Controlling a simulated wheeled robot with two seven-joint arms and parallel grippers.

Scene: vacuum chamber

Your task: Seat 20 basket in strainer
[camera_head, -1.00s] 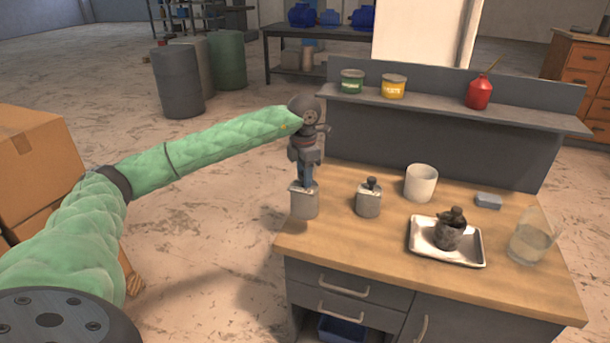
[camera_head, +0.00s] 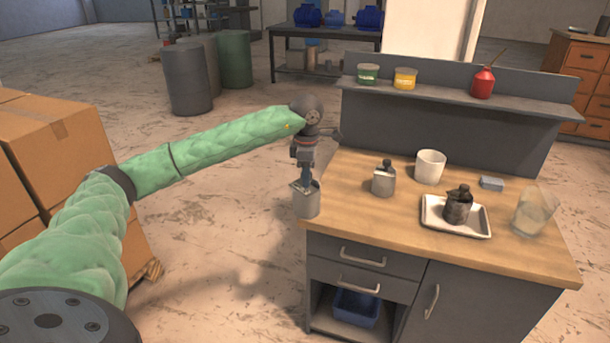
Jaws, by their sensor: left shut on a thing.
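My left gripper (camera_head: 306,184) is shut on the rim of a grey metal cup-like cylinder (camera_head: 306,204) and holds it upright at the bench's left edge. I cannot tell its height over the bench or whether it is the basket. A small grey metal body with a dark knob (camera_head: 383,181) stands on the bench to its right. A dark, dirty-looking fitting (camera_head: 457,208) sits in a white tray (camera_head: 474,229) further right. I cannot tell which of these is the strainer. My right gripper is not in view.
The wooden bench top (camera_head: 385,222) also carries a white cup (camera_head: 430,166), a grey block (camera_head: 492,184) and a glass beaker (camera_head: 533,214). A shelf (camera_head: 440,95) with tins and a red can (camera_head: 483,82) runs behind. Cardboard boxes (camera_head: 70,150) stand at left.

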